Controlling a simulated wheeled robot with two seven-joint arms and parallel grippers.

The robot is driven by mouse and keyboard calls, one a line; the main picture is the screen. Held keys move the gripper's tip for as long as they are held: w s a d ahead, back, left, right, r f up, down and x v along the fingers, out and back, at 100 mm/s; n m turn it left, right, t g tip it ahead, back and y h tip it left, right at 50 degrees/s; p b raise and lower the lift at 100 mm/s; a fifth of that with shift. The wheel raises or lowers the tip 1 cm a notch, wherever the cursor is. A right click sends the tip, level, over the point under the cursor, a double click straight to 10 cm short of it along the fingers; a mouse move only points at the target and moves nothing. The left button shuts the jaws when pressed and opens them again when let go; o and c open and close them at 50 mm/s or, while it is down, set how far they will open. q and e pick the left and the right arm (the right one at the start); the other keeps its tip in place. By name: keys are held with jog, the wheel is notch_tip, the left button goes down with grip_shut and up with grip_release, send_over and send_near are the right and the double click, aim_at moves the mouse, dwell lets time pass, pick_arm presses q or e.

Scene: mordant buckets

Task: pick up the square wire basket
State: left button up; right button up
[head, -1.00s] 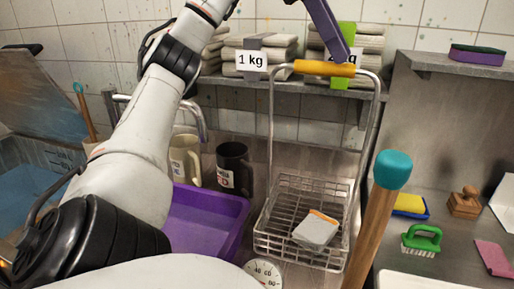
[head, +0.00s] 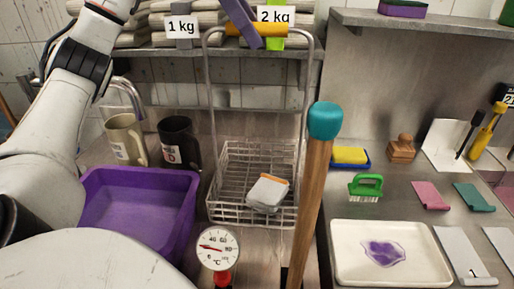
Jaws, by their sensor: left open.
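The square wire basket (head: 225,190) stands on the steel counter, with a tall wire handle and a yellow grip (head: 275,29) at its top. A white block with an orange edge (head: 268,192) lies in it. My left arm comes in from the left and leaves the top of the picture. A purple finger of my left gripper (head: 244,24) comes down from above and crosses in front of the yellow grip. My right gripper is not in view.
A purple tub (head: 140,225), beige mug (head: 126,140) and black mug (head: 180,144) stand left of the basket. A dial thermometer (head: 217,248) and a teal-topped wooden handle (head: 314,190) stand in front. A shelf with cloth stacks is behind. A white tray (head: 345,270) lies right.

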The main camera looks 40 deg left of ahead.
pick_arm(q)
jog(key=x, duration=0.5)
jog(key=shift+w+d+r+b, duration=0.1)
jog(key=shift+w+d+b, duration=0.1)
jog(key=shift+w+b, duration=0.1)
grip_shut()
jog(key=shift+r, duration=0.1)
dwell(1.0)
